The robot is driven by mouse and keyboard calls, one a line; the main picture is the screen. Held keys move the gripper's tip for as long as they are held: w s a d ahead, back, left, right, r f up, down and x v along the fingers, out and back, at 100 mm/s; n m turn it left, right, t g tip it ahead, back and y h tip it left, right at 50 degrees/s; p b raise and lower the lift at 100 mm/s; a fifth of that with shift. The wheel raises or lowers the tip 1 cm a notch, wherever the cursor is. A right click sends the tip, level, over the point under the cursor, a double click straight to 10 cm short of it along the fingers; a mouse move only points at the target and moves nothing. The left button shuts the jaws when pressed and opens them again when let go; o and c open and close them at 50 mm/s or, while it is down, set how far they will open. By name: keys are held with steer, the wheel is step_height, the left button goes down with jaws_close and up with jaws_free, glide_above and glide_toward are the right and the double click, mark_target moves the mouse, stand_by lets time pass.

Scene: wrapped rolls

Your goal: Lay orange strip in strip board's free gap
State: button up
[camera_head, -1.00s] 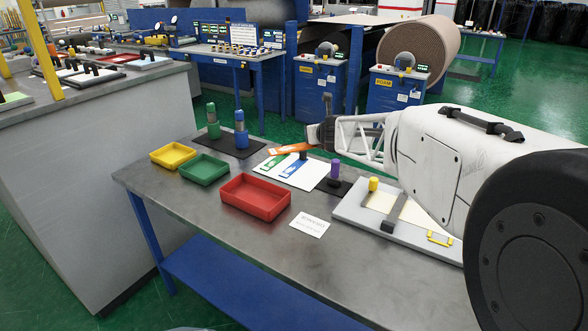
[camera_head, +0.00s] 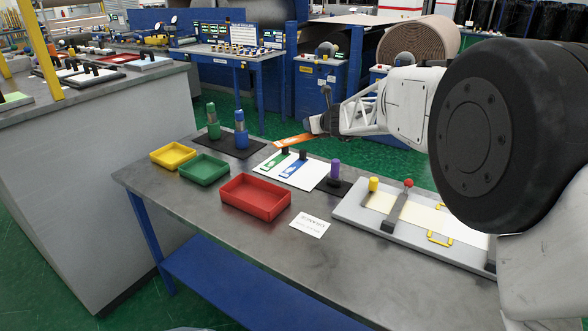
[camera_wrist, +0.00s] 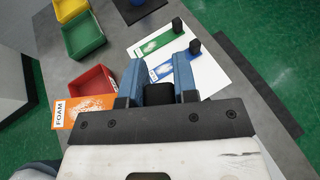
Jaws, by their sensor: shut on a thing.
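The orange strip (camera_head: 291,141) is held in the air by my gripper (camera_head: 314,127), behind and above the strip board (camera_head: 314,178) in the head view. In the wrist view, my gripper (camera_wrist: 158,75) is shut on a black handle between its blue fingers. The orange strip (camera_wrist: 88,108), with a FOAM label, sticks out to the left. The white strip board (camera_wrist: 206,82) lies beyond the fingers. It carries a green strip (camera_wrist: 158,41) and a blue strip (camera_wrist: 165,70), each with a black handle. A bare white part shows beside the blue strip; my gripper hides some of the board.
Red (camera_head: 256,198), green (camera_head: 203,169) and yellow (camera_head: 172,155) trays stand left of the board. A dark mat holds green (camera_head: 213,125) and blue (camera_head: 240,131) cylinders. A purple cylinder (camera_head: 335,170), white card (camera_head: 310,226) and grey fixture (camera_head: 365,217) are nearby. The front table surface is clear.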

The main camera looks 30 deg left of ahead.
steer(key=shift+w+a+f+n+g, duration=0.55)
steer(key=shift+w+a, duration=0.25)
steer(key=shift+w, duration=0.75)
steer(key=n+g+y, duration=0.1)
steer(key=n+g, duration=0.3)
steer(key=g, duration=0.1)
glide_above(318, 165)
step_height(318, 165, down, 10)
steer(key=shift+f, duration=3.05)
steer(key=shift+f, duration=1.9)
steer(key=shift+f, duration=0.1)
